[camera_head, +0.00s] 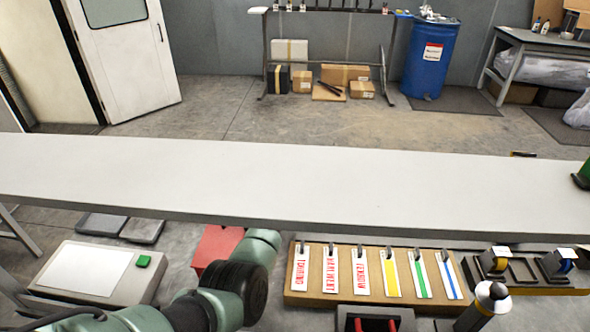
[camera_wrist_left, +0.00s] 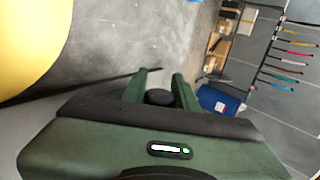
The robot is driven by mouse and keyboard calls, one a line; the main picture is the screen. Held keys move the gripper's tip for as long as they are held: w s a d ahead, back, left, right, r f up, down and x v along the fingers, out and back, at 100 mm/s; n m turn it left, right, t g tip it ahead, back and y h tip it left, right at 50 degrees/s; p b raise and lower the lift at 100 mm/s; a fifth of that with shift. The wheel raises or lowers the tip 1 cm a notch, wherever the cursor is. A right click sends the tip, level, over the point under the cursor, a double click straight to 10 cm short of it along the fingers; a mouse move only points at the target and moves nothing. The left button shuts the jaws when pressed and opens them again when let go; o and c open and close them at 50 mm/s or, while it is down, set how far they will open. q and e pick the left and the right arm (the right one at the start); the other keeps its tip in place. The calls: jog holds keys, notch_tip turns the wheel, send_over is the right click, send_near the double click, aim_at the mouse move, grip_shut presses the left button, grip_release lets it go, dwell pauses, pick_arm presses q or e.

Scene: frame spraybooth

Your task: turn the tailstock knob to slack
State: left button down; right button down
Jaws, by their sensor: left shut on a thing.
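In the left wrist view my left gripper (camera_wrist_left: 160,92) shows its green housing and two green fingers. A round black knob (camera_wrist_left: 159,98) sits between the fingers, and they are shut on it. I take it to be the tailstock knob; its pointer or markings cannot be made out. The rest of the tailstock is not clearly seen. In the head view only my left arm's links show at the bottom, and neither the left fingers nor the knob can be made out. My right gripper is not in view.
A long grey bench (camera_head: 300,180) crosses the head view, mostly bare. A green object (camera_head: 582,175) stands at its right end. A large yellow surface (camera_wrist_left: 30,40) is close in the wrist view.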

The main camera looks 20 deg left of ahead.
pick_arm(q)
jog(key=shift+s+f+g+h, duration=0.1)
jog(key=shift+f+g+h, duration=0.05)
jog(key=shift+g, duration=0.4)
jog(key=shift+s+f+g+h, duration=0.1)
jog(key=shift+g+h, duration=0.05)
jog(key=shift+g, duration=0.4)
jog(key=c, duration=1.1)
grip_release()
jog(key=shift+f, duration=0.1)
jog(key=shift+s, duration=0.1)
jog(key=shift+p+v, duration=0.55)
jog(key=shift+v, duration=3.35)
